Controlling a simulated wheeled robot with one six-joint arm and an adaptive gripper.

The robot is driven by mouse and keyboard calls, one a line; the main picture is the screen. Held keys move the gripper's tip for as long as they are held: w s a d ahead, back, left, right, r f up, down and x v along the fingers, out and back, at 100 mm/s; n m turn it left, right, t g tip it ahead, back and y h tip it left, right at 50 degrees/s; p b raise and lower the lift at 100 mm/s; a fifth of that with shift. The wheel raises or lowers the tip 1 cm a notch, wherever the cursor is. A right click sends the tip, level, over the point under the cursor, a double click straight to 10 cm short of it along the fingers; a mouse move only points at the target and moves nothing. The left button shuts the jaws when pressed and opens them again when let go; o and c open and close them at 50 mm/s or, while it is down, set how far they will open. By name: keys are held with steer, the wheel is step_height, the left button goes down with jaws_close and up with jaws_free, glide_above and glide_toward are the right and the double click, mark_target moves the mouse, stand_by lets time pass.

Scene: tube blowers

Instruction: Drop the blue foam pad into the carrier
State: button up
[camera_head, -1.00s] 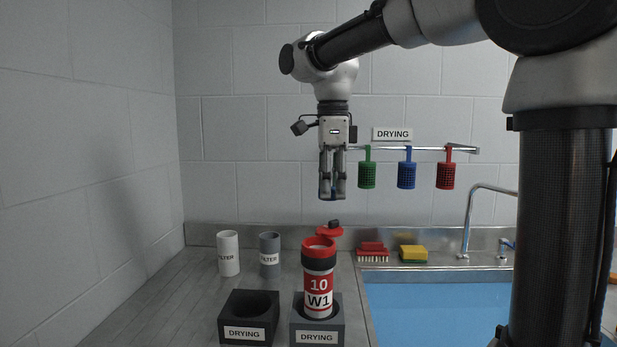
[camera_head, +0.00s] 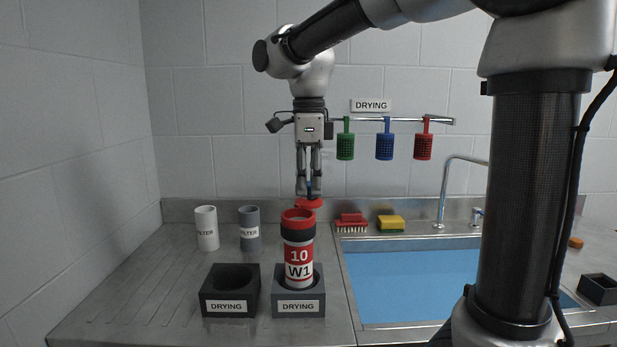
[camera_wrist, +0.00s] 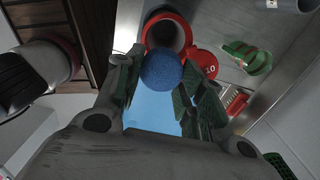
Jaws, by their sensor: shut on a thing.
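The carrier (camera_head: 299,256) is a red and white tube marked 10 W1. It stands upright in a dark drying block (camera_head: 298,303), its mouth open. Its red lid (camera_head: 309,204) is swung open behind the mouth. My gripper (camera_head: 309,190) points down above and slightly behind the carrier's mouth, shut on the blue foam pad (camera_head: 309,185). In the wrist view the round pad (camera_wrist: 161,69) sits between the fingertips, overlapping the edge of the carrier's red mouth (camera_wrist: 167,33). The pad is clear of the carrier in the head view. The carrier's inside is mostly hidden.
An empty drying block (camera_head: 229,297) stands left of the carrier. White (camera_head: 206,228) and grey (camera_head: 249,228) filter tubes stand behind it. The sink (camera_head: 425,280) lies right, with a red brush (camera_head: 351,222) and yellow sponge (camera_head: 391,222) behind. Green, blue and red baskets hang from a rail (camera_head: 400,120).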

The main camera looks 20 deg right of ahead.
mark_target(309, 183)
steer(key=o, duration=0.8)
step_height(309, 183, up, 12)
stand_by(0.3)
